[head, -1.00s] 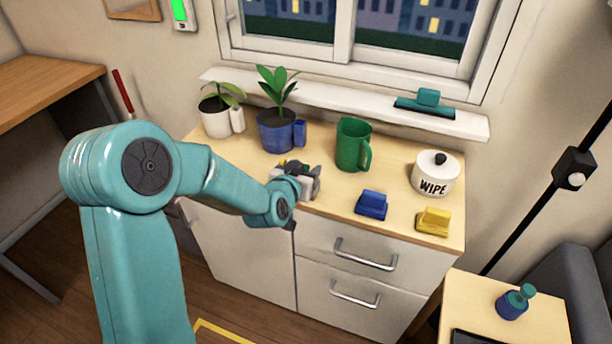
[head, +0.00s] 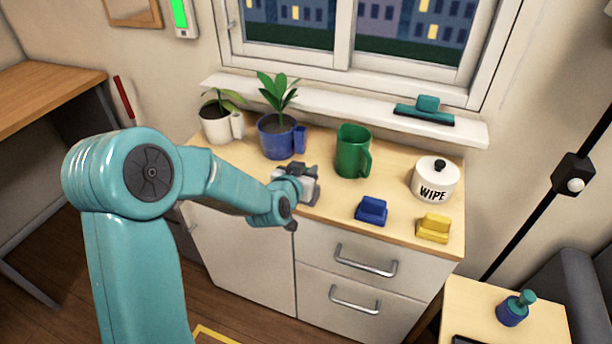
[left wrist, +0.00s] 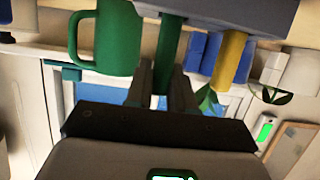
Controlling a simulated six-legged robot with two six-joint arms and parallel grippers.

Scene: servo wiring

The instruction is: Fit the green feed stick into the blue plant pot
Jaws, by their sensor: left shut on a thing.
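The blue plant pot (head: 276,146) holds a leafy plant and stands at the back of the cabinet top, with a small blue sleeve (head: 300,140) on its right side. My left gripper (head: 312,176) is in front of the pot, low over the counter. In the left wrist view, which is upside down, the green feed stick (left wrist: 171,45) runs between the fingers of my left gripper (left wrist: 163,88), shut on it. Its other end meets a grey-blue block (left wrist: 215,14); I cannot tell whether it sits inside. A yellow stick (left wrist: 230,58) stands beside it. My right gripper is not in view.
A white pot (head: 215,126) stands left of the blue one. A green mug (head: 351,155), a WIPE jar (head: 435,180), a blue block (head: 371,210) and a yellow block (head: 433,229) are to the right. The windowsill (head: 330,105) runs behind.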

